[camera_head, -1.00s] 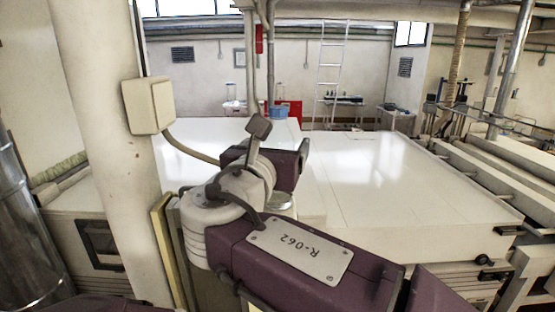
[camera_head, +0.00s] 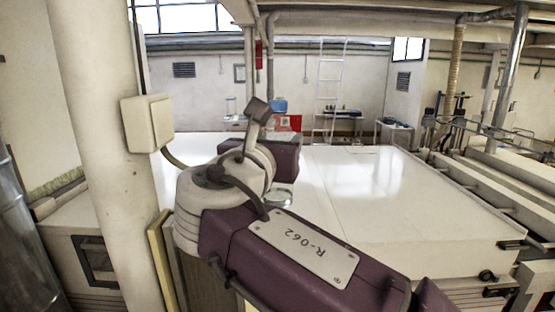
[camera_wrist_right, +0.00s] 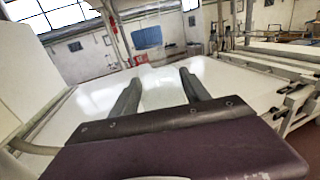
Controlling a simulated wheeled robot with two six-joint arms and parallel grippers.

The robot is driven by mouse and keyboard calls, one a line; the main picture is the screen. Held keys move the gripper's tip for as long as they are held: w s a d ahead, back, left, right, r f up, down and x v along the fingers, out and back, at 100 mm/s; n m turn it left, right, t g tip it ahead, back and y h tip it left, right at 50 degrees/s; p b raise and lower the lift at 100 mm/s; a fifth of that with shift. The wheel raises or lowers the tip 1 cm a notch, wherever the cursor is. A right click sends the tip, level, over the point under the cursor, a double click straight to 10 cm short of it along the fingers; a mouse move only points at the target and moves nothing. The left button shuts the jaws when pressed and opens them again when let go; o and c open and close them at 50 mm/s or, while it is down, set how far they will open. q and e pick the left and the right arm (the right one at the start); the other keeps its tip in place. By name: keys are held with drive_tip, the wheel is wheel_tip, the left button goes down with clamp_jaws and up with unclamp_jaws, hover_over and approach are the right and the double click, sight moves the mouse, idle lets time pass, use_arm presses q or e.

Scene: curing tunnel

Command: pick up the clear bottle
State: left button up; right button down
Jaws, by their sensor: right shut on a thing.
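The clear bottle has a blue cap (camera_head: 278,105), which shows above the purple end of my right arm in the head view. Part of its see-through body (camera_head: 283,122) shows there against a red cabinet; the rest is hidden by my arm. In the right wrist view the blue cap (camera_wrist_right: 147,36) stands beyond the fingers, and the clear body (camera_wrist_right: 158,88) is faint between them. My right gripper (camera_wrist_right: 157,78) is shut on the bottle, one dark finger on each side. In the head view its fingers are hidden. My left gripper is not in view.
A broad white tunnel top (camera_head: 380,200) lies under and right of my right arm, with clear room. A thick pale column (camera_head: 100,150) with a switch box (camera_head: 147,123) stands left. Rails and pipes line the right side. A ladder (camera_head: 328,90) stands at the back.

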drive_tip(key=s+d+r+b, duration=0.1)
drive_tip(key=s+d+r, duration=0.5)
drive_tip(key=d, duration=0.3)
drive_tip(key=shift+s+d+r, duration=0.2)
drive_tip(key=shift+d+r, duration=0.2)
